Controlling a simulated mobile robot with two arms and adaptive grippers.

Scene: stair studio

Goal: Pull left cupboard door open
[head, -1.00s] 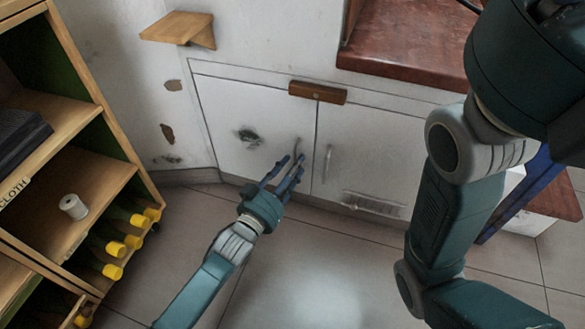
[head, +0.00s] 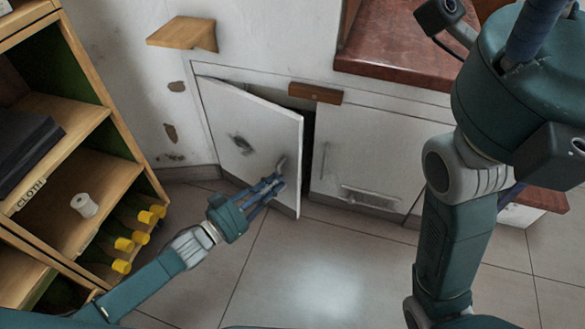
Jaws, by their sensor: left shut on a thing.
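The left cupboard door (head: 250,130) is white and scuffed. It stands partly open, swung out on its left side, with a dark gap (head: 307,140) at its right edge. My left gripper (head: 275,180) is shut on the door's handle (head: 281,163) near that free edge; the fingers hide part of the handle.
A wooden shelf unit (head: 125,155) with a white roll (head: 84,205) and yellow-capped bottles stands at left. A wooden block (head: 316,93) sits above the door gap. A small wooden wall shelf (head: 182,32) is above. Tiled floor (head: 310,270) in front is clear.

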